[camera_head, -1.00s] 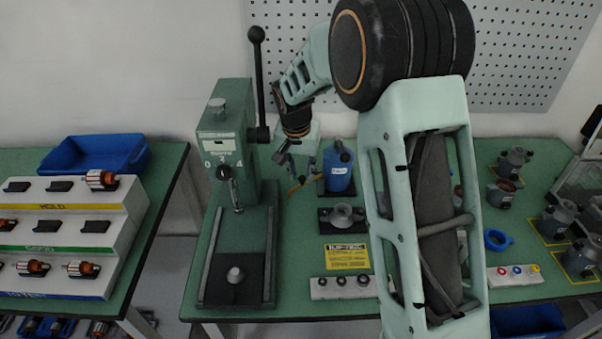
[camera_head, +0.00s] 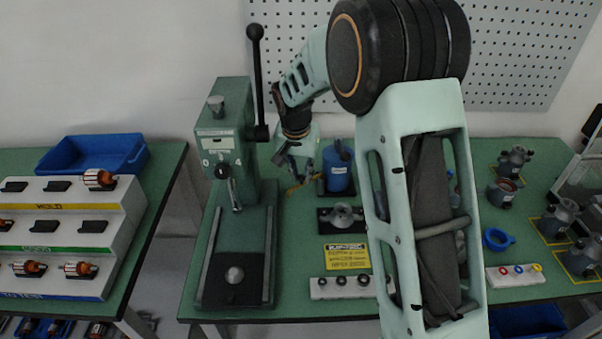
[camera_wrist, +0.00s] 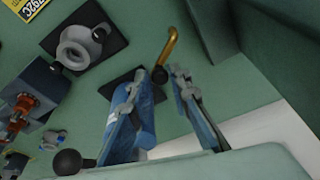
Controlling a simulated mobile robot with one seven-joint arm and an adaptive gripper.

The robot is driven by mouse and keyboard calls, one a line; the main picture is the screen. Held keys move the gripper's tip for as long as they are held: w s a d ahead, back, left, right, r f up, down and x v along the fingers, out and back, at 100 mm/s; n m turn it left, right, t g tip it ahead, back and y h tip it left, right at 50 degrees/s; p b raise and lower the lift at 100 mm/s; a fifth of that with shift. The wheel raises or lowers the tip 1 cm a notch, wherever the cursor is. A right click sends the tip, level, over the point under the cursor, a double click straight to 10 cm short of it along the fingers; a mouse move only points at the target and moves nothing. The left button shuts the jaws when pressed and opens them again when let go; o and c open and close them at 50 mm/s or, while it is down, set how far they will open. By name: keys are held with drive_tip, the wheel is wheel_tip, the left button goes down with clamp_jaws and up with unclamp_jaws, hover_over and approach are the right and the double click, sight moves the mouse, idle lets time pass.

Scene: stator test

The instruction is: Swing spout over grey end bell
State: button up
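The grey end bell (camera_head: 342,214) sits on a black plate on the green bench; it also shows at the upper left of the wrist view (camera_wrist: 78,47). The spout is a bent brass tube (camera_wrist: 169,44) with a dark joint at its near end; in the head view a short yellow piece (camera_head: 294,188) shows below my gripper. It points away from the end bell. A blue canister (camera_head: 338,172) stands behind the end bell. My gripper (camera_wrist: 158,77) is open, its fingertips on either side of the spout's near end. Whether they touch it I cannot tell.
A green press (camera_head: 228,140) with a tall black lever stands left of my gripper. A yellow sign (camera_head: 347,256) and a white strip with rings (camera_head: 340,287) lie in front of the end bell. My arm covers the bench to the right of the end bell.

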drive_tip(key=s+d+b, duration=0.1)
drive_tip(key=s+d, duration=0.1)
drive_tip(key=d, duration=0.7)
drive_tip(key=shift+d, duration=0.35)
idle(1.0)
drive_tip(key=shift+a, duration=0.15)
idle(0.4)
drive_tip(key=shift+o, duration=0.9)
